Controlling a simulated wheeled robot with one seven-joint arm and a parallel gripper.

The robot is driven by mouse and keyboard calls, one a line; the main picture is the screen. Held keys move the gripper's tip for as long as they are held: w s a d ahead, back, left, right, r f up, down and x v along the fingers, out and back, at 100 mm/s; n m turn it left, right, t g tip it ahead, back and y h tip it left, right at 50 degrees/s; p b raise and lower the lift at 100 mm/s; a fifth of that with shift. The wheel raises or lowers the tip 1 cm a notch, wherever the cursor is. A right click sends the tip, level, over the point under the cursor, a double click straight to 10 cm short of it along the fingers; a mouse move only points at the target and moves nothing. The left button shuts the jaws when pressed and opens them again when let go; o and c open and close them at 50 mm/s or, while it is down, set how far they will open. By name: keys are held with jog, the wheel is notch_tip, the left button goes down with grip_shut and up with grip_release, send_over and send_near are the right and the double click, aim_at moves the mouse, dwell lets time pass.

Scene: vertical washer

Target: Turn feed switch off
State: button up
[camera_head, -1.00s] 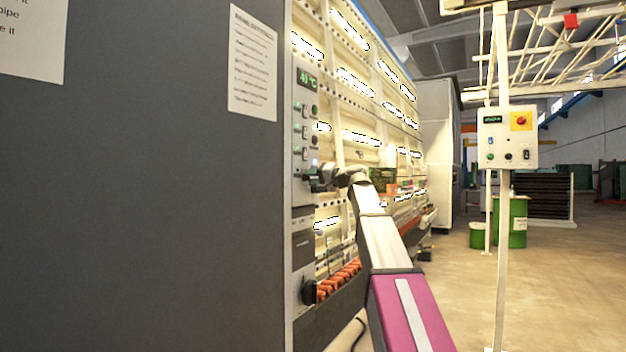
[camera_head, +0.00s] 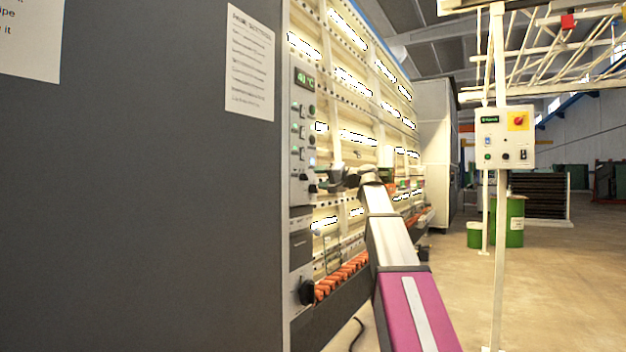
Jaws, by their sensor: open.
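The washer's narrow control panel (camera_head: 301,230) stands upright on the machine's front edge. It carries a green-lit display (camera_head: 305,79) at the top. Below it are several small switches and round buttons, too small to tell which is the feed switch (camera_head: 302,131). A dark knob (camera_head: 304,178) sits under them. My gripper (camera_head: 325,180) is at the height of this knob, just right of the panel, pointing left. Its fingers are small and dark, and I cannot tell whether they touch anything.
A white control box (camera_head: 505,137) on a post stands to the right, with a red knob on a yellow plate. Green drums (camera_head: 509,222) stand behind it. A large grey side wall (camera_head: 150,200) fills the left.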

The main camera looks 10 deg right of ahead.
jog(key=v, duration=0.6)
dwell(0.3)
jog(key=s+a+f+g+h, duration=0.1)
jog(key=f+h, duration=0.1)
jog(key=f, duration=1.2)
jog(key=s+a+f+m+g+h, duration=0.1)
jog(key=s+f+g+h, duration=0.15)
jog(key=f, duration=1.15)
jog(key=s+a+f+g+h, duration=0.1)
jog(key=f+h, duration=0.2)
jog(key=f, duration=1.2)
jog(key=s+d+f+n+g+h, duration=0.1)
jog(key=s+f+g+h, duration=0.2)
jog(key=s+f, duration=0.8)
jog(key=s+d+f+n+g+h, duration=0.1)
jog(key=s+f+g+h, duration=0.2)
jog(key=s+f, duration=0.8)
notch_tip(320, 180, down, 8)
jog(key=shift+s+f+h, duration=0.2)
jog(key=shift+s+h, duration=0.2)
jog(key=shift+h, duration=0.15)
jog(key=shift+d, duration=0.1)
